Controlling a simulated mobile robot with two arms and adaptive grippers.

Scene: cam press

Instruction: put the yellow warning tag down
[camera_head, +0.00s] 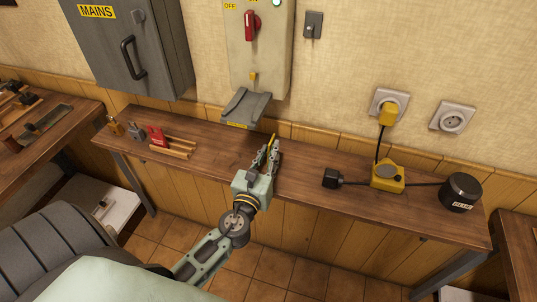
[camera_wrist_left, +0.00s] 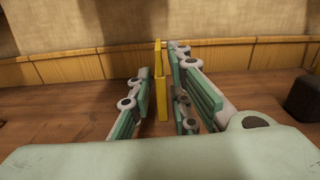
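The yellow warning tag (camera_wrist_left: 162,90) stands upright, nearly edge-on, between the fingers of my left gripper (camera_wrist_left: 161,95) in the left wrist view. A narrow gap shows between the tag and the finger pads, so the fingers look slightly open around it. In the head view my left gripper (camera_head: 268,155) is low over the middle of the wooden bench, and a thin yellow strip of the tag (camera_head: 272,140) shows at its fingertips. Whether the tag's lower edge touches the bench is hidden. My right gripper is not in view.
The bench (camera_head: 310,170) is clear just right of the gripper. A grey bracket (camera_head: 247,104) hangs below the switch box (camera_head: 260,50). A red padlock-like item (camera_head: 157,135) and wooden strips (camera_head: 172,149) lie left. A yellow device (camera_head: 387,178) and black cylinder (camera_head: 461,191) stand right.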

